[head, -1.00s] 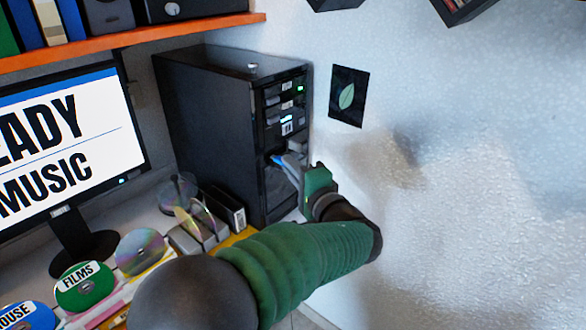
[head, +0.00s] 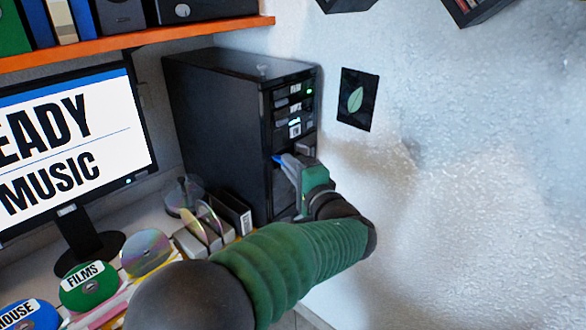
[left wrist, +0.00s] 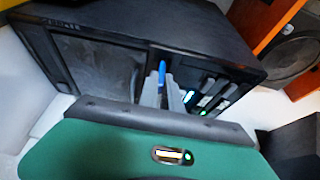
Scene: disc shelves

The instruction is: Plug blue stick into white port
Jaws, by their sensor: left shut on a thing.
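My left gripper (head: 287,163) is at the front face of the black computer tower (head: 215,130). It is shut on the blue stick (head: 277,159), whose blue end shows at the fingertips. In the left wrist view the blue stick (left wrist: 162,72) stands out between the grey fingers (left wrist: 162,90), pointing at the tower's front (left wrist: 150,35). I cannot tell whether the stick touches the tower. The white port is not clearly visible; the fingers cover part of the tower's front. My right gripper is not in view.
A monitor (head: 60,140) stands left of the tower, under an orange shelf (head: 150,38). Discs (head: 88,285) and a disc holder (head: 205,232) lie on the desk before it. A wall with a leaf picture (head: 357,99) is close on the right.

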